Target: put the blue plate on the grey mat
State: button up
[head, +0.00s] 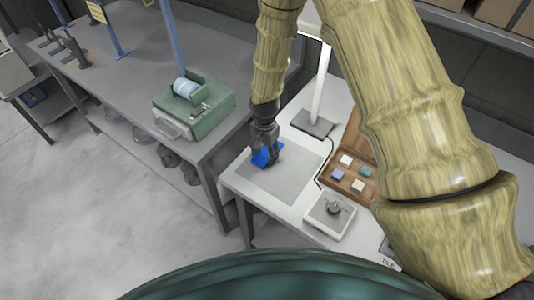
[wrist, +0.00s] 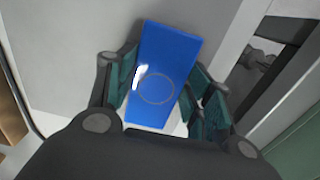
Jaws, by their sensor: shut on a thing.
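The blue plate (head: 262,157) is a flat rectangle at the far left part of the grey mat (head: 283,184) in the head view. My gripper (head: 268,148) points down at it from above. In the wrist view the blue plate (wrist: 165,62) lies between the teal finger pads of my gripper (wrist: 160,92), which is shut on it. A faint circle and a bright glint show on its face. Grey surface (wrist: 75,45) shows behind it. I cannot tell whether the plate touches the mat or is a little above it.
The white table (head: 240,187) also bears a lamp base (head: 312,123), a wooden tray (head: 345,190) with several small blocks, and a white scale (head: 330,214) with a metal object. A grey bench (head: 120,75) with a green device (head: 193,105) stands at the left.

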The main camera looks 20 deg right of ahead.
jog(key=shift+w+r, duration=0.1)
jog(key=shift+w, duration=0.05)
jog(key=shift+r, duration=0.1)
jog(key=shift+s+r, duration=0.85)
jog(key=shift+s, duration=0.1)
jog(key=w, duration=0.1)
jog(key=w+f, duration=0.1)
jog(key=w, duration=0.1)
jog(key=shift+f, duration=0.2)
jog(key=shift+s+r, duration=0.45)
jog(key=shift+w+d+f, duration=0.1)
jog(key=shift+w+f, duration=0.25)
jog(key=shift+w, duration=0.05)
jog(key=shift+s+r, duration=0.1)
jog(key=shift+s, duration=0.15)
jog(key=shift+w+f, duration=0.15)
jog(key=shift+f, duration=0.15)
jog(key=shift+b, duration=0.35)
